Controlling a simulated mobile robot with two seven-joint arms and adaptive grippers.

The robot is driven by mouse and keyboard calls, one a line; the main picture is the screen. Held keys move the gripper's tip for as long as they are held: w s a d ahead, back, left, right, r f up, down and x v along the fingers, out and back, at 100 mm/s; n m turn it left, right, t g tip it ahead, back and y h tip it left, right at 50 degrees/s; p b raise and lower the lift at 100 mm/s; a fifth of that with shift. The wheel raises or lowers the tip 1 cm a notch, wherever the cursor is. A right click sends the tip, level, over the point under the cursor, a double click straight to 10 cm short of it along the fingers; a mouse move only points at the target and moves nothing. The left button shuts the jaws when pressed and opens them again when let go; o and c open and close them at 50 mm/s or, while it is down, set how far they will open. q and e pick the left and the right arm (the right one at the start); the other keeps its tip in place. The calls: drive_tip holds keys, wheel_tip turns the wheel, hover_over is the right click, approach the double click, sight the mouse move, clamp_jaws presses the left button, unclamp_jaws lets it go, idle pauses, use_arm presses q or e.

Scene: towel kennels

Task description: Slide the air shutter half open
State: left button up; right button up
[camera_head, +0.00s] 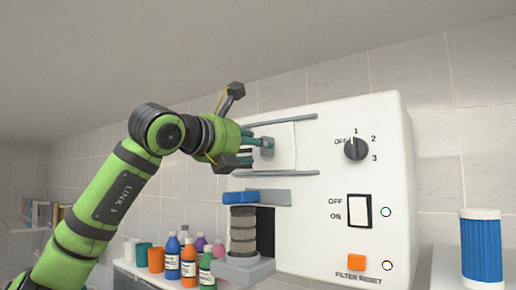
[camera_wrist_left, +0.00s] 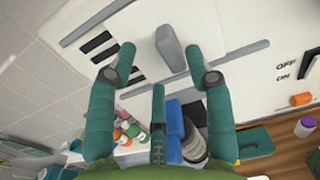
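The air shutter is a white panel (camera_head: 284,146) between two grey rails (camera_head: 283,121) on the upper left of the white machine. Its grey handle (camera_wrist_left: 171,48) stands out from the panel in the left wrist view. Several dark vent slots (camera_wrist_left: 98,42) show uncovered left of the panel. My left gripper (camera_head: 260,147) is in front of the shutter, its green fingers spread. In the left wrist view its two outer fingertips (camera_wrist_left: 163,62) lie either side of the handle, with a third finger below. I cannot tell whether any finger touches the handle. My right gripper is not in view.
The machine has a dial (camera_head: 356,149), a rocker switch (camera_head: 359,211) and an orange button (camera_head: 356,261). Below the shutter are a blue block (camera_head: 240,197) and a stack of grey discs (camera_head: 243,230). Several bottles (camera_head: 189,262) stand left; a blue ribbed cylinder (camera_head: 481,248) stands right.

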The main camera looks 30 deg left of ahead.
use_arm(q)
drive_tip(key=s, duration=0.9)
drive_tip(key=shift+s+a, duration=0.15)
drive_tip(key=shift+s, duration=0.05)
